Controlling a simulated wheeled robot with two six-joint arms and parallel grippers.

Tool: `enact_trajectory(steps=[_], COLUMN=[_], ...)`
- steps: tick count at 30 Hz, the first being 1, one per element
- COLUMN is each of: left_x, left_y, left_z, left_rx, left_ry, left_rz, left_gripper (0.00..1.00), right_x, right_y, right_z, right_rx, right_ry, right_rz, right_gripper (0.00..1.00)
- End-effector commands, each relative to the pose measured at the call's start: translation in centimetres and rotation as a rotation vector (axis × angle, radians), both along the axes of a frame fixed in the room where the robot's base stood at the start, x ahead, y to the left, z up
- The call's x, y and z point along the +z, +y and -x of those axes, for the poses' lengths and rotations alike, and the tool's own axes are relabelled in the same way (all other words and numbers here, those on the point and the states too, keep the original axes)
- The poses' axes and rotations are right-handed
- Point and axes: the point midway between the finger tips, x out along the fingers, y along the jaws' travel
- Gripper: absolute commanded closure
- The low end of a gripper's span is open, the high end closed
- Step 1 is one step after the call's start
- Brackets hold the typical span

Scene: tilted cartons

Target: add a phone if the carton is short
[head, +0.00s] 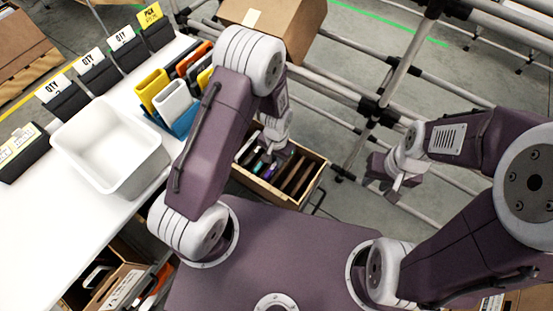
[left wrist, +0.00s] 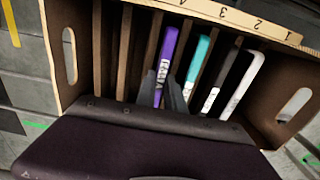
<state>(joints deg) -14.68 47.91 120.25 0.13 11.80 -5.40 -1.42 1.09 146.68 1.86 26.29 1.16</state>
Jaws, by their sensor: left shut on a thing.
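The brown carton (head: 309,186) stands tilted beyond my base, with dark dividers making slots. In the left wrist view the carton (left wrist: 290,90) holds a purple phone (left wrist: 169,45), a teal phone (left wrist: 204,46), a dark phone (left wrist: 225,70) and a white phone (left wrist: 243,83). The slots left of the purple phone look empty. My left gripper (head: 277,156) is down at the carton; its dark fingers (left wrist: 174,95) are shut at the purple phone, partly hiding its lower part and the teal phone's. My right gripper (head: 388,184) is away to the right; its jaw opening is unclear.
A numbered strip (left wrist: 235,17) runs along the carton's rim. A white bin (head: 108,150) stands on the white table (head: 40,220), with coloured holders (head: 173,98) and dark labelled card stands (head: 98,73) behind. A larger cardboard box (head: 300,28) and metal rails (head: 395,75) lie beyond the carton.

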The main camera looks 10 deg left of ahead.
Motion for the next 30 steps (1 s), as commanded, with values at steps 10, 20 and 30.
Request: enact_trajectory(steps=[10,20,30], left_x=[0.0,2.9,8.8], left_y=[0.0,0.0,0.0], left_z=[0.0,-0.1,0.0], left_rx=[0.0,0.0,0.0], left_ry=[0.0,-0.004,-0.002], left_rz=[0.0,0.001,0.001], left_gripper=[0.61,0.61,0.61], right_x=[0.0,1.5,3.7], right_y=[0.0,0.0,0.0], right_z=[0.0,0.0,0.0], right_rx=[0.0,0.0,0.0], right_ry=[0.0,0.0,0.0], right_rz=[0.0,0.0,0.0], right_gripper=[0.68,0.68,0.68])
